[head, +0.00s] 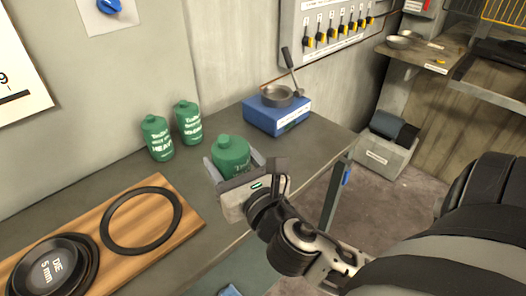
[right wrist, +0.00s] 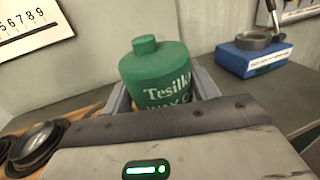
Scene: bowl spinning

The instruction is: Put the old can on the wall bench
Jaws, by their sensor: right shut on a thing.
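My right gripper (head: 235,164) is shut on a green can (head: 231,150) with a domed top and a small cap. The can is upright between the fingers, over the front part of the grey bench (head: 230,205). In the right wrist view the can (right wrist: 157,75) shows white lettering beginning "Tesilk"; its base is hidden behind the gripper, so I cannot tell if it touches the bench. Two similar green cans stand further back, one marked "HEAVY" (head: 157,138) and one (head: 188,122) with lettering too small to read. My left gripper is not in view.
A blue box (head: 278,117) with a metal pan and lever stands at the bench's right end. A wooden board (head: 187,218) with a black ring and a die lies at left. Beyond the floor gap, another bench (head: 417,57) bearing bowls stands by the wall.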

